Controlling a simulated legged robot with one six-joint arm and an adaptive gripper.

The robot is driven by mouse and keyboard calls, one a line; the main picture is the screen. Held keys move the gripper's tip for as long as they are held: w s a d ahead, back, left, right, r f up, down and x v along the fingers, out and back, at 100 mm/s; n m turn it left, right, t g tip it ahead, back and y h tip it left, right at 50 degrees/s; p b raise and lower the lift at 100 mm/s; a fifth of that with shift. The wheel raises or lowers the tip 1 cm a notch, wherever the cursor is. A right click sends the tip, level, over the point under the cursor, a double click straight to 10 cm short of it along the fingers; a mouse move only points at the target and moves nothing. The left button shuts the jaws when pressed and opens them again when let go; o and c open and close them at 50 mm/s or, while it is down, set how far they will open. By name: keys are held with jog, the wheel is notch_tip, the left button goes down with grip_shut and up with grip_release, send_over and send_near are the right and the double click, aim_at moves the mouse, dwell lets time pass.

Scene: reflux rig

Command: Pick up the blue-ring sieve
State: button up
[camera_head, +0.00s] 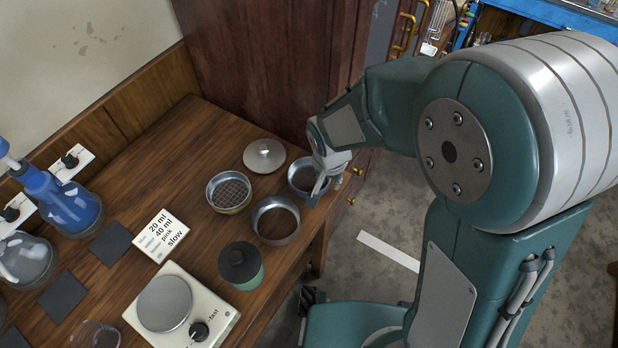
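A round metal sieve with a bluish-grey wall (294,188) stands near the right edge of the wooden table; it looks the bluest of the round pans, but a distinct blue ring is hard to make out. My gripper (329,187) points down at its right rim, with one finger over or at the rim and the other outside it. Whether the fingers press on the wall cannot be told. The gripper hides part of the right side. A mesh sieve with a yellowish lower band (228,208) stands to the left. A plain grey ring-shaped pan (276,240) stands in front.
A metal lid with a knob (264,156) lies behind the sieves. A green jar with a black lid (240,266) and a white hotplate (181,308) stand in front. A dark wooden cabinet (262,65) rises behind. Blue-liquid flask (67,205) is at left.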

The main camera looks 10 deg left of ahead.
grip_shut()
jog(key=shift+r, duration=0.1)
jog(key=shift+r, duration=0.2)
notch_tip(320, 180, up, 2)
jog(key=shift+r, duration=0.25)
jog(key=s+r, duration=1)
jog(key=s, duration=0.4)
jog(key=shift+r, duration=2)
